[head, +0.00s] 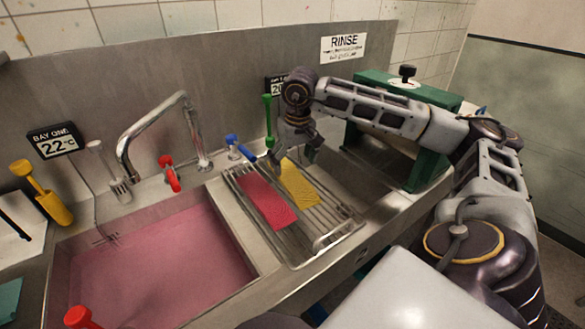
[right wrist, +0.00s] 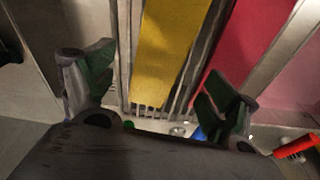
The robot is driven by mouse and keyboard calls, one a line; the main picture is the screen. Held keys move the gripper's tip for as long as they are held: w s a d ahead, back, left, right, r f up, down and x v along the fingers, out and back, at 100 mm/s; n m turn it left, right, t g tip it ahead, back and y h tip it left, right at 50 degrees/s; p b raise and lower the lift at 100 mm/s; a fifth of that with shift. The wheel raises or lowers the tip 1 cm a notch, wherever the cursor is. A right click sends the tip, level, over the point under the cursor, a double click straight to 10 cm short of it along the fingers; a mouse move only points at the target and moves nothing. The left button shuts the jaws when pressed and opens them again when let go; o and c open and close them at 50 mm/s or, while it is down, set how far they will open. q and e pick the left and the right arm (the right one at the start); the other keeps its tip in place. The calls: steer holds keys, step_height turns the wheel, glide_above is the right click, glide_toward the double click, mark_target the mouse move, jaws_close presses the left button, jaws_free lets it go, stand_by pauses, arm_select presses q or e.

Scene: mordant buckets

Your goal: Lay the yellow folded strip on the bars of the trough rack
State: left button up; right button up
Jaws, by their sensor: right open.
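The yellow folded strip (head: 298,184) lies flat on the bars of the trough rack (head: 331,238), to the right of a red strip (head: 264,199). My right gripper (head: 294,158) is open over the far end of the yellow strip. In the right wrist view the yellow strip (right wrist: 167,50) rests on the bars between and beyond the two spread fingers (right wrist: 155,95) and nothing is held. Whether a finger touches the strip, I cannot tell. My left gripper is not in view.
A sink basin (head: 150,262) of pink liquid is left of the rack. A chrome faucet (head: 125,148) and red, blue and green handled tools stand along the back. A green press-like frame (head: 427,168) stands right of the rack, behind my right arm.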

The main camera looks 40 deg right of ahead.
step_height(320, 180, up, 8)
steer(key=s, duration=0.1)
steer(key=shift+a, duration=0.15)
steer(key=shift+s+f, duration=0.1)
steer(key=shift+f, duration=0.05)
stand_by(0.6)
